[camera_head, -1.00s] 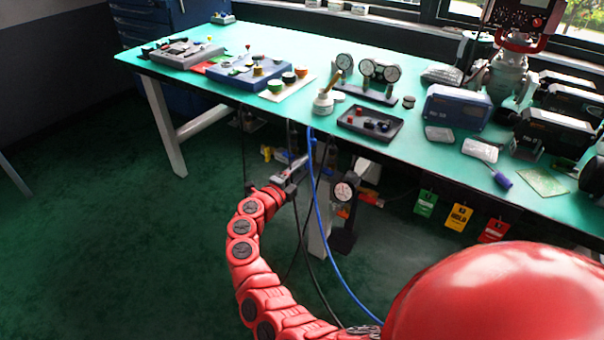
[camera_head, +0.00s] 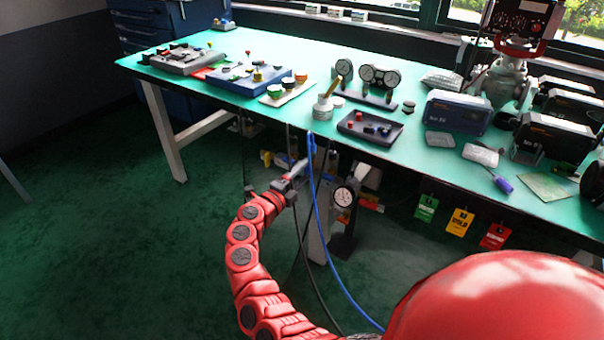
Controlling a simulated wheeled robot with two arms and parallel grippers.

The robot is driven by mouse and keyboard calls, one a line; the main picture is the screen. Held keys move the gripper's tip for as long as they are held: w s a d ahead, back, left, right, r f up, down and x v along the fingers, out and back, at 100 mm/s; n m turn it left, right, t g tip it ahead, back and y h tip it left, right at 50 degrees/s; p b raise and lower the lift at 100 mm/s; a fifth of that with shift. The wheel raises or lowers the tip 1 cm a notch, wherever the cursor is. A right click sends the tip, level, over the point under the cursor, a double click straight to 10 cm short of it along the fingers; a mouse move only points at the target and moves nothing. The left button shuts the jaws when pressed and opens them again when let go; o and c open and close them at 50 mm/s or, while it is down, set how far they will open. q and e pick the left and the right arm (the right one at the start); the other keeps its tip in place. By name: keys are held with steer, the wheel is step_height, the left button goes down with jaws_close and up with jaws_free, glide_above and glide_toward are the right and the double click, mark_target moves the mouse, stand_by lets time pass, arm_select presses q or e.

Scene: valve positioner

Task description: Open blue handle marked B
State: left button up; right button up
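No handle with a readable letter B can be made out. A blue unit (camera_head: 234,83) with small coloured knobs sits on the left part of the green table; its markings are too small to read. Beside it, a grey unit (camera_head: 178,62) also carries small knobs.
The green table (camera_head: 345,78) spans the view. Coloured tags (camera_head: 460,221) hang at right.

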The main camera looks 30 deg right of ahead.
steer(key=p+v, duration=0.1)
steer(key=v, duration=1.6)
steer(key=shift+a+p, duration=0.25)
steer(key=shift+p, duration=0.1)
steer(key=shift+s+f, duration=0.1)
steer(key=shift+s, duration=0.05)
